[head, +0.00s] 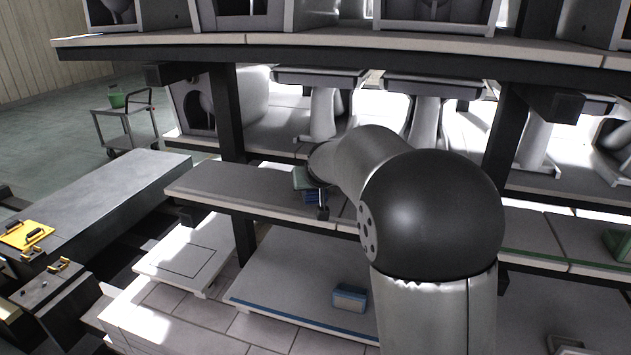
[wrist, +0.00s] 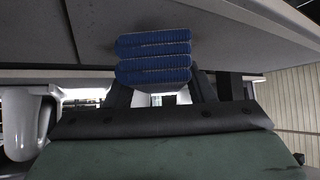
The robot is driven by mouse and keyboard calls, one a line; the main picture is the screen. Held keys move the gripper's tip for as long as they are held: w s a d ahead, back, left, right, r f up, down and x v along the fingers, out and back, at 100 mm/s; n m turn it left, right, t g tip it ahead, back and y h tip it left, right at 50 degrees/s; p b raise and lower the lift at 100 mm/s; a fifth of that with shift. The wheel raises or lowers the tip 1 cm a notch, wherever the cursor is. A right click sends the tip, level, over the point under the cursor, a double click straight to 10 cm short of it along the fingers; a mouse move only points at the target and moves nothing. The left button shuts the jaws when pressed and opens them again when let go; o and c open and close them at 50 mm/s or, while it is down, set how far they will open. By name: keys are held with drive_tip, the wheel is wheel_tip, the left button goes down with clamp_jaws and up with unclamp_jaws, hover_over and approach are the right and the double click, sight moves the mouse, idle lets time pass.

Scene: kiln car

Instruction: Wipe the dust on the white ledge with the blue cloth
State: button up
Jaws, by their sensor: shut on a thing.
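The blue cloth (wrist: 153,57) is a ridged blue pad between my gripper's fingers in the wrist view. In the head view a small part of the cloth (head: 311,197) shows at my gripper (head: 318,200), mostly hidden by the arm. My gripper is shut on it at the middle-level pale ledge (head: 235,187), which has a white front edge and a greyish top. The cloth is against or very near a pale grey surface (wrist: 215,40) in the wrist view; I cannot tell if they touch. No distinct dust patch can be made out.
A dark-framed upper shelf (head: 330,50) runs above the arm. Dark posts (head: 228,115) stand near the ledge. A blue-and-pale block (head: 349,297) lies on the lower shelf (head: 285,270). A green block (head: 620,245) sits at far right. Pedestal-shaped ware (head: 322,110) stands behind.

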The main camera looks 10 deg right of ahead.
sight(306, 203)
drive_tip(key=s, duration=0.1)
drive_tip(key=s+a, duration=0.1)
drive_tip(key=s, duration=0.1)
drive_tip(key=s+a, duration=0.1)
drive_tip(key=s, duration=0.1)
drive_tip(key=shift+a+p, duration=0.2)
drive_tip(key=shift+p, duration=0.2)
drive_tip(key=shift+s, duration=0.15)
drive_tip(key=shift+f+b, duration=0.85)
drive_tip(key=shift+f, duration=0.05)
idle(1.1)
drive_tip(key=shift+w+d+b, duration=0.25)
drive_tip(key=shift+w+d, duration=0.2)
drive_tip(key=shift+w, duration=0.35)
drive_tip(key=shift+w+d+b, duration=0.3)
drive_tip(key=shift+w+d, duration=0.1)
drive_tip(key=shift+w, duration=0.4)
drive_tip(key=shift+w+d+b, duration=0.25)
drive_tip(key=shift+w+d, duration=0.2)
drive_tip(key=shift+w, duration=0.35)
drive_tip(key=shift+w+d+f, duration=0.1)
drive_tip(key=shift+w+d, duration=0.25)
drive_tip(key=shift+w, duration=0.25)
drive_tip(key=shift+w+d, duration=0.35)
drive_tip(key=shift+w, duration=0.25)
drive_tip(key=shift+w+d, duration=0.35)
drive_tip(key=shift+w, duration=0.25)
drive_tip(key=shift+w+d, duration=0.3)
drive_tip(key=shift+w, duration=0.3)
